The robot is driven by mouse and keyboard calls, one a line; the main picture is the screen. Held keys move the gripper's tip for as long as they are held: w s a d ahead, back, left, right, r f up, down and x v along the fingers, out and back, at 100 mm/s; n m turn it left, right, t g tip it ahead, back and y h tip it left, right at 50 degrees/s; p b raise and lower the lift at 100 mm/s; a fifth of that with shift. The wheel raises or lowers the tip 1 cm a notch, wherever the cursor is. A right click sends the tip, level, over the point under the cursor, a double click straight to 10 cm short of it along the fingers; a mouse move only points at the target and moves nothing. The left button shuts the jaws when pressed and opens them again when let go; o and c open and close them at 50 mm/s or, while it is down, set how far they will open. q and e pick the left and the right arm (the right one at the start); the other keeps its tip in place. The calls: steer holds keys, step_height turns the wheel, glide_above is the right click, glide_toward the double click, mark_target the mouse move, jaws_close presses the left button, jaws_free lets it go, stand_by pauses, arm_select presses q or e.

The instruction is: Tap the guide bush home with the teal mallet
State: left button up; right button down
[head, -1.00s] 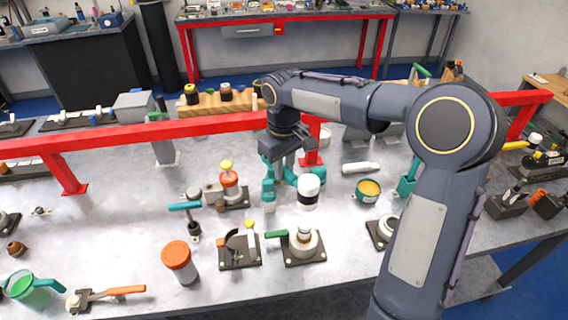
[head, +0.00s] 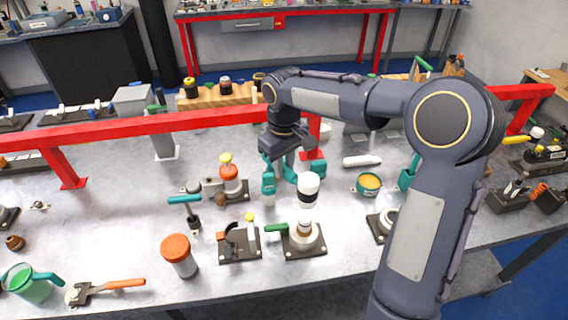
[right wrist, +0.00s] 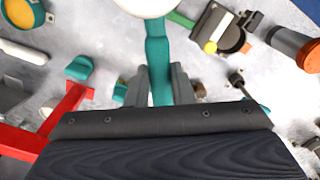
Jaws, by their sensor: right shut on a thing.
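My right gripper (head: 289,160) is shut on the handle of the teal mallet (head: 308,188). The mallet's head is white with a dark band and hangs in the air at the handle's near end. In the right wrist view the teal handle (right wrist: 158,65) runs between the two grey fingers (right wrist: 160,92), and the white head is cut by the top edge. In the head view, just below the mallet head, a brown and pale piece, apparently the guide bush (head: 305,228), stands in a round light housing (head: 314,244) on a dark plate. A gap shows between them. My left gripper is not in view.
A green-handled clamp (head: 276,228) sits beside the housing. Left of it are a dark fixture (head: 238,243) and an orange-capped canister (head: 178,256). A teal cup with yellow contents (head: 369,184) stands to the right. A red rail (head: 130,132) crosses behind.

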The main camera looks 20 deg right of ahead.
step_height(320, 180, down, 7)
steer(key=b, duration=0.5)
step_height(320, 180, up, 7)
steer(key=p, duration=0.6)
steer(key=shift+f, duration=0.1)
